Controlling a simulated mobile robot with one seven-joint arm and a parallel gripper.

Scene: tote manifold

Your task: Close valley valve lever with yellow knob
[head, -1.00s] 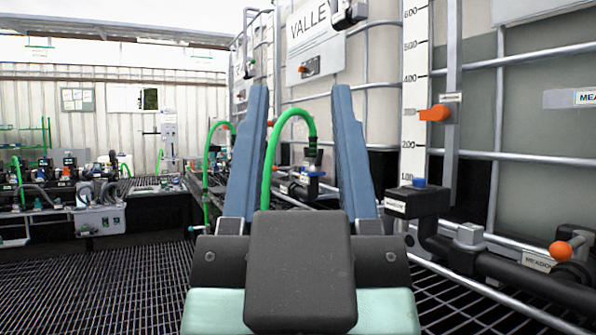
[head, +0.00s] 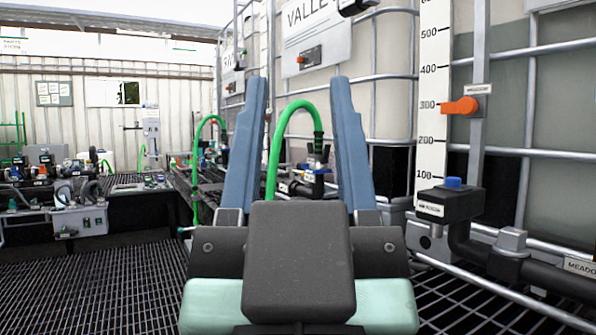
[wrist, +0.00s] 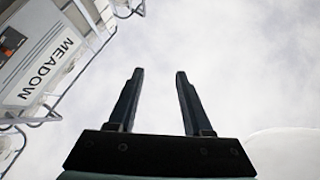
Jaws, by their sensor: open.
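The VALLEY sign (head: 312,28) is on a caged white tote ahead, cut off at the top of the head view. Below it, a dark valve fitting with a blue part (head: 317,178) joins a green hose (head: 276,150), partly behind my right finger. I cannot make out a yellow-knobbed lever there. My gripper (head: 297,80) is open and empty, its two blue fingers raised in front of the VALLEY tote and apart from it. In the wrist view my gripper (wrist: 159,73) points at open sky, with nothing between its fingers.
The MEADOW sign (wrist: 50,70) shows in the wrist view. Pumps (head: 80,200) stand at left. Grated floor (head: 90,270) is clear at front left.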

